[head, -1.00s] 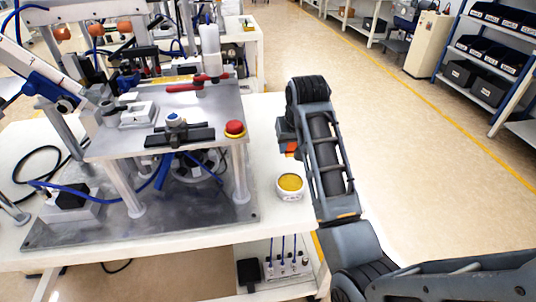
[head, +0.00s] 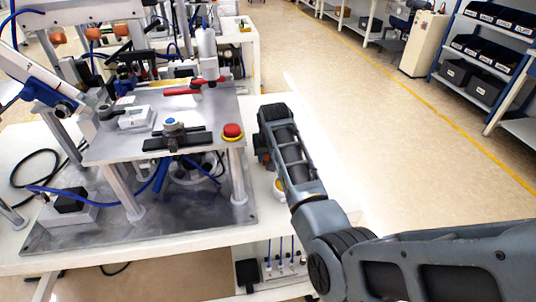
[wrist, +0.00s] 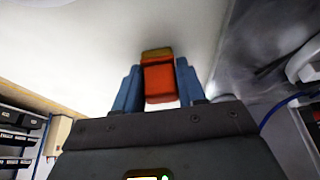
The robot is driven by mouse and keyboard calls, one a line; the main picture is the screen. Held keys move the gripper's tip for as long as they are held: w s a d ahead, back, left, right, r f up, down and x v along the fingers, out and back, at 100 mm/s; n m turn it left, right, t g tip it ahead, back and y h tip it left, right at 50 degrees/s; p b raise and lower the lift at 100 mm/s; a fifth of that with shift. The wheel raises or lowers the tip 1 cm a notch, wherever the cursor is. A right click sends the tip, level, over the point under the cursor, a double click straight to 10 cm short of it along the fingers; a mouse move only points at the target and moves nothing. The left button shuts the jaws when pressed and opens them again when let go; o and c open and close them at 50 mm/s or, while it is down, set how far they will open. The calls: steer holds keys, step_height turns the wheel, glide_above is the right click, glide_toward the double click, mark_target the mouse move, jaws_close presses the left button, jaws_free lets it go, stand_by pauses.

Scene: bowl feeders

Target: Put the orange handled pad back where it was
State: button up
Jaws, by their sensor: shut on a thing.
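My gripper (wrist: 159,88) shows in the wrist view with its two blue fingers closed on the sides of an orange handled pad (wrist: 158,80). The pad's orange block points away from the wrist, with a yellow-brown band at its far end. White tabletop lies beyond it; I cannot tell whether the pad touches it. In the head view my arm reaches over the right part of the white table (head: 278,112), and the gripper and pad are mostly hidden behind it. A small tub with yellow contents (head: 279,188) stands on the table, partly covered by my arm.
The machine's metal plate (head: 105,150) on posts stands left of my arm, with a red button (head: 232,131) at its near right corner. A blue cable hangs below. The tabletop strip right of the machine is mostly clear. A shelf with dark bins (head: 490,60) is far right.

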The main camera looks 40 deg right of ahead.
steer(key=shift+f, duration=0.1)
steer(key=o, duration=1.1)
steer(key=shift+o, duration=0.2)
steer(key=v, duration=1.2)
steer(key=shift+d, duration=0.1)
